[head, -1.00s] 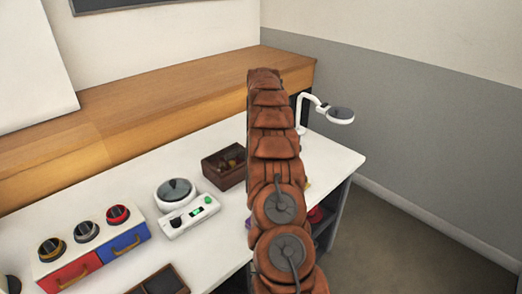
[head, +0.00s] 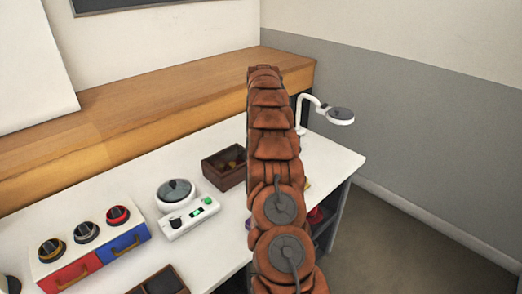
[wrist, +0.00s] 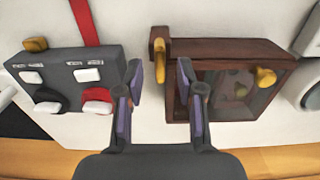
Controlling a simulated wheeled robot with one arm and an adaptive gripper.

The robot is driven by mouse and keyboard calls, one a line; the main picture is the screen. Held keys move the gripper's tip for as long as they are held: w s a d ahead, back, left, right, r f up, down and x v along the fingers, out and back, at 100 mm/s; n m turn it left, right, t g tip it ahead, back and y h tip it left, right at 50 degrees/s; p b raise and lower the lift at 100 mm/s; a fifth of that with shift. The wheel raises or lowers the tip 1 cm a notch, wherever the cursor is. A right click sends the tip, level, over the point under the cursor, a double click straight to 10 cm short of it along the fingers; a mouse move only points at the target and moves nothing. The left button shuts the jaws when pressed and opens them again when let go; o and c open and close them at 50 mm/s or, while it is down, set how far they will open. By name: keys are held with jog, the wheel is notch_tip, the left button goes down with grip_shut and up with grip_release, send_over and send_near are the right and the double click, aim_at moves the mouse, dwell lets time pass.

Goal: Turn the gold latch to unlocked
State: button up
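In the wrist view, a gold latch (wrist: 161,58) with an upright lever sits at the near left corner of a dark brown wooden box (wrist: 222,47) with a see-through lid. My gripper (wrist: 160,75) is open and empty, its two purple-padded fingers apart, one on each side of the latch's lever in the picture. I cannot tell whether a finger touches it or how the latch is set.
A grey switch panel (wrist: 70,68) with white levers and a gold piece stands left of the gripper in the wrist view. A gold knob (wrist: 265,77) is on the box's right.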

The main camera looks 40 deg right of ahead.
jog(key=shift+r, duration=3.1)
